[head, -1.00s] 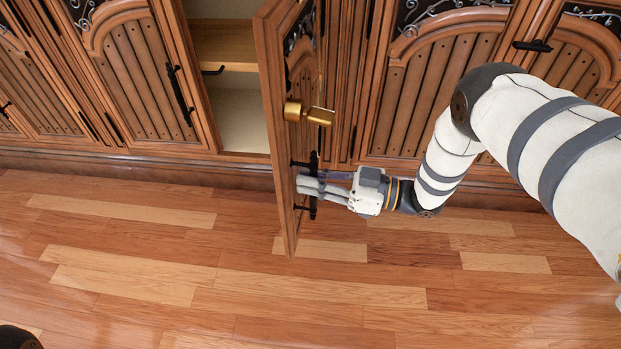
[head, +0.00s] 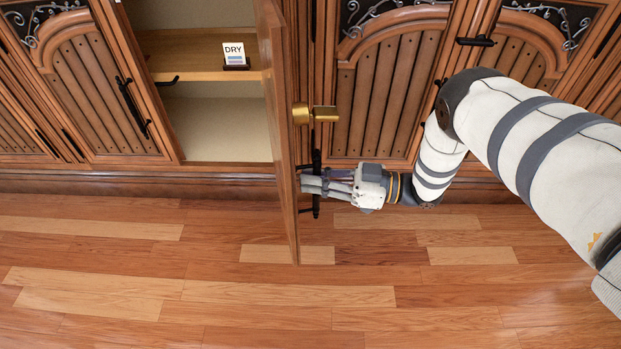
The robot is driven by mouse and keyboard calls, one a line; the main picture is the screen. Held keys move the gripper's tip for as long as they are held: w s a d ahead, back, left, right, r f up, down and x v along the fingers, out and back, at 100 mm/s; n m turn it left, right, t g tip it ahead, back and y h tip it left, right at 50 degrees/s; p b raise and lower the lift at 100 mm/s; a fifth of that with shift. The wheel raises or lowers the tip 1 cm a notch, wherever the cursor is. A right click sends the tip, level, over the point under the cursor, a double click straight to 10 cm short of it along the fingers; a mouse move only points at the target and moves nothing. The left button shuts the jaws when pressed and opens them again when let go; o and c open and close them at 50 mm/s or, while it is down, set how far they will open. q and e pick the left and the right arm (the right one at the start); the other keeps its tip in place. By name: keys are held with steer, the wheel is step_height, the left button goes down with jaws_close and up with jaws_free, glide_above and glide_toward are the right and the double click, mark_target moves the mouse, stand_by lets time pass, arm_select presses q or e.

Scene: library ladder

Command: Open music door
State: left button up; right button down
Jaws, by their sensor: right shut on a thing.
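A wooden cabinet door (head: 279,110) stands swung out from the cabinet front, seen nearly edge-on in the middle of the head view. A black bar handle (head: 316,165) is on its right-hand face, with a brass-coloured fitting (head: 314,114) above it. My right gripper (head: 316,185) is shut on the black handle, its fingers partly hidden by the handle and door edge. The open compartment (head: 220,125) left of the door shows a wooden shelf. My left gripper is not in view.
The wooden floor (head: 200,265) in front is clear.

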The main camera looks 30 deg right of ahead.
steer(key=shift+s+d+f, duration=0.1)
steer(key=shift+s+f, duration=0.15)
steer(key=shift+s, duration=0.05)
steer(key=c, duration=1.6)
jaws_free()
steer(key=shift+c, duration=0.2)
steer(key=shift+o, duration=0.4)
steer(key=shift+r, duration=0.1)
steer(key=shift+d, duration=0.1)
steer(key=v, duration=1.1)
steer(key=shift+s+d, duration=0.25)
steer(key=shift+d, duration=0.1)
